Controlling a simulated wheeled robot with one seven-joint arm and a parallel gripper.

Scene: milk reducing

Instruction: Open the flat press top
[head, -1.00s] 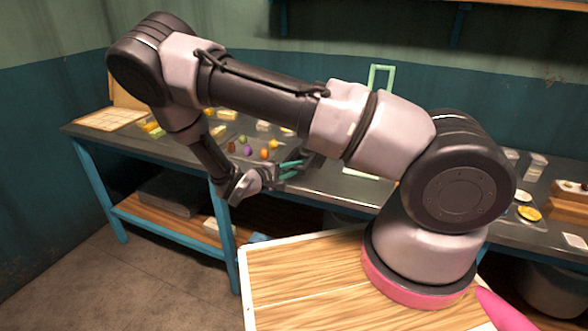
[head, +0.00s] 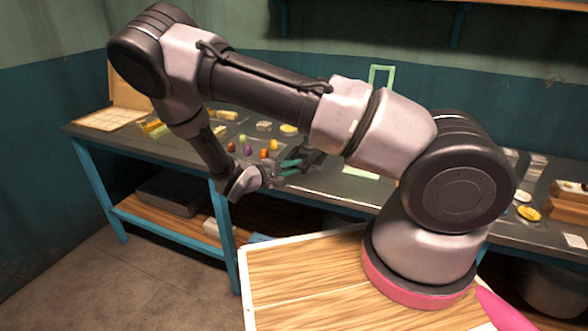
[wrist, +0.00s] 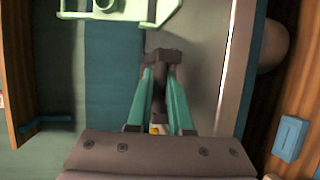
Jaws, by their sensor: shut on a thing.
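My gripper (head: 291,163) reaches over the front part of the workbench, with its green fingers pointing right in the head view. In the wrist view, the fingers (wrist: 160,85) are closed around a dark handle-like part (wrist: 162,56), which seems to belong to the flat press top. In the head view a dark piece (head: 308,154) shows at the fingertips. My fingers and arm hide much of the press, so I cannot tell how far its top is raised.
A pale green frame (head: 381,76) stands behind my arm; it also shows in the wrist view (wrist: 120,15). Several small colored items lie on the workbench (head: 90,132) left of the gripper. A wooden lower shelf (head: 165,228) runs beneath.

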